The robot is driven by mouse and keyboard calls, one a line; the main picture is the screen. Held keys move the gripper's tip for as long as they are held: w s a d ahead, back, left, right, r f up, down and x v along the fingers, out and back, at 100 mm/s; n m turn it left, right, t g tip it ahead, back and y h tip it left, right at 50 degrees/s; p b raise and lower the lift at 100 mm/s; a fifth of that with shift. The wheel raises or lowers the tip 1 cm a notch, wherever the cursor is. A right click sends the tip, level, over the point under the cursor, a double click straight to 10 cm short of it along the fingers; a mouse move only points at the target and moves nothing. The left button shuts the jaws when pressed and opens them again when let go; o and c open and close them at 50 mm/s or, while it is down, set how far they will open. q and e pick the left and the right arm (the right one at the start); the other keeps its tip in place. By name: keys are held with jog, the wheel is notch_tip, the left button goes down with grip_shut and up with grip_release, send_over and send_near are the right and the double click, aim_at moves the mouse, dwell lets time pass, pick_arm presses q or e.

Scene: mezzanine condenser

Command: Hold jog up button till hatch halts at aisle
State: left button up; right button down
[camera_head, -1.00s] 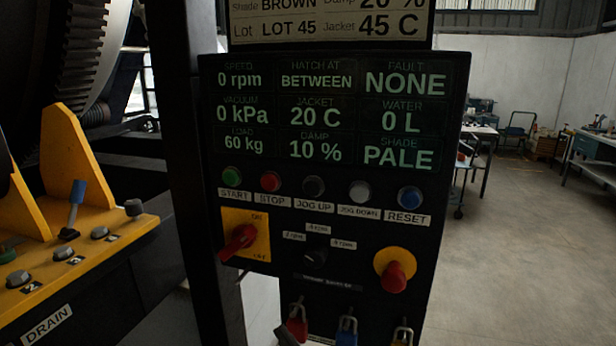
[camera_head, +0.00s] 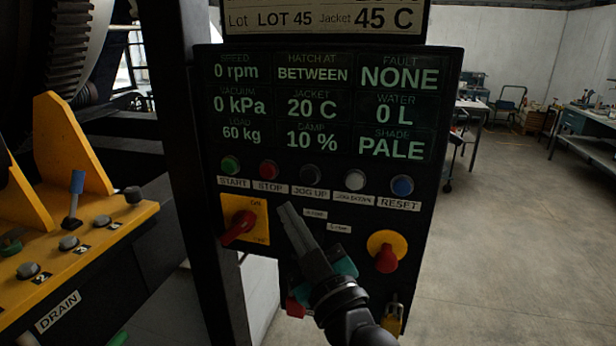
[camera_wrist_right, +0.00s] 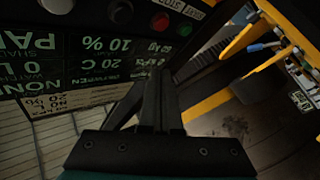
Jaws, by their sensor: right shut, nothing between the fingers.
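The black JOG UP button (camera_head: 309,173) is on the dark control panel (camera_head: 440,190), between the red STOP and the white JOG DOWN buttons. It also shows at the top of the wrist view (camera_wrist_right: 121,12). My right gripper (camera_head: 286,209) is shut and empty, in front of the panel. Its tips appear below and left of JOG UP, apart from it in the picture. The gripper also shows in the wrist view (camera_wrist_right: 160,75). The display (camera_head: 313,74) reads HATCH AT BETWEEN, speed 0 rpm and fault NONE. I cannot make out the hatch itself. My left gripper is not in view.
The red rotary switch (camera_head: 238,228) and red emergency knob (camera_head: 386,259) flank my right gripper. Padlocks hang below, partly hidden by my arm. A yellow console (camera_head: 90,240) with a blue-handled lever (camera_head: 76,190) stands left. Open floor (camera_head: 530,240) lies right.

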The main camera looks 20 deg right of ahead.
jog(key=b, duration=0.2)
send_near(301, 176)
jog(key=w+a+r, duration=0.2)
jog(key=w+a, duration=0.1)
jog(key=w, duration=0.1)
jog(key=shift+w+d, duration=0.3)
jog(key=shift+d, duration=0.3)
jog(key=shift+w, duration=0.15)
dwell(1.4)
jog(key=shift+w+d, duration=0.2)
jog(key=shift+d, duration=0.05)
jog(key=shift+w+d+b, duration=0.2)
jog(key=shift+w+b, duration=0.15)
dwell(0.7)
dwell(2.3)
jog(key=shift+s+a+p, duration=0.45)
jog(key=shift+s+a, duration=0.05)
jog(key=shift+s, duration=0.2)
